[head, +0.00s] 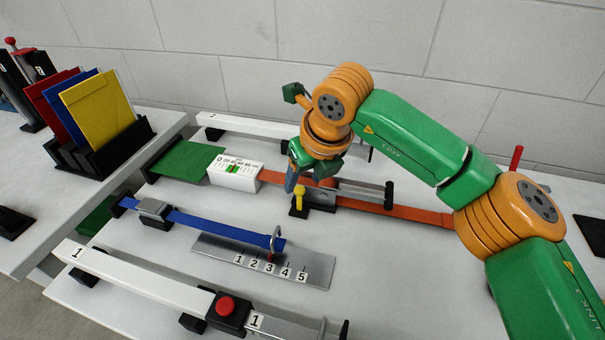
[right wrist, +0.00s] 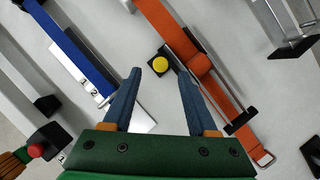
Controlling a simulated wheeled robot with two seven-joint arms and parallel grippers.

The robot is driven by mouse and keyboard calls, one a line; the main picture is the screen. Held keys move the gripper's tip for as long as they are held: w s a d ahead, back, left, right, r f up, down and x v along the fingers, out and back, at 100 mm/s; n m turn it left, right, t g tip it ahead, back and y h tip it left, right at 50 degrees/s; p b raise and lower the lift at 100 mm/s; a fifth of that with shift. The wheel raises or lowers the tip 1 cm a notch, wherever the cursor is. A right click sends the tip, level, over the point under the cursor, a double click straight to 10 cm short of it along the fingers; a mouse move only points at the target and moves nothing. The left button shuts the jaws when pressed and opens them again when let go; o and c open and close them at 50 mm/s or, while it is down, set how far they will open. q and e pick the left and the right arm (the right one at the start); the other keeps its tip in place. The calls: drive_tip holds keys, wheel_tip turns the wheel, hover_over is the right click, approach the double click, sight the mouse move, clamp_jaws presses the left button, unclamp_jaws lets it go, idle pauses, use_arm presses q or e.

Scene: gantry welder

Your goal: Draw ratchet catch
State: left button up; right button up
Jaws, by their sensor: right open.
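The ratchet catch appears to be the yellow round knob (head: 299,192) on a small black block, beside the ratchet on the orange strap (head: 415,212). The knob also shows from above in the right wrist view (right wrist: 160,64). The ratchet's grey lever with a black crossbar (head: 389,195) lies along the strap. My right gripper (head: 291,182) is open with blue fingers pointing down at the knob. In the right wrist view the knob lies between and slightly beyond the fingertips (right wrist: 158,74). I cannot tell the height gap. My left gripper is in neither view.
A white gauge box (head: 235,171) sits on the strap line left of the ratchet. A blue strap (head: 205,221) and a numbered metal plate (head: 212,246) lie nearer. A white rail with a red button (head: 226,305) runs along the front. Colored boards (head: 100,105) stand at left.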

sight(300, 190)
drive_tip(key=x, duration=0.3)
drive_tip(key=shift+w+f, duration=0.2)
drive_tip(key=shift+f, duration=0.1)
drive_tip(key=shift+s+r, duration=0.1)
drive_tip(key=shift+s, duration=0.05)
drive_tip(key=c, duration=0.6)
clamp_jaws()
drive_tip(key=f+b, duration=0.1)
drive_tip(key=b, duration=0.2)
drive_tip(key=t+b, duration=0.1)
drive_tip(key=b, duration=0.2)
drive_tip(key=shift+s+a+f+t, duration=0.1)
drive_tip(key=shift+s+f+t, duration=0.2)
drive_tip(key=shift+s+f, duration=0.1)
drive_tip(key=s+t+b, duration=0.1)
drive_tip(key=b, duration=0.2)
drive_tip(key=t+b, duration=0.1)
drive_tip(key=b, duration=0.3)
drive_tip(key=s+t+b, duration=0.1)
drive_tip(key=b, duration=0.3)
drive_tip(key=shift+s+a+n+t+h, duration=0.25)
drive_tip(key=shift+s+n+t+h, duration=0.05)
drive_tip(key=shift+s+n+h, duration=0.1)
drive_tip(key=shift+r+b, duration=0.1)
drive_tip(key=shift+b, duration=0.25)
drive_tip(key=shift+r, duration=0.1)
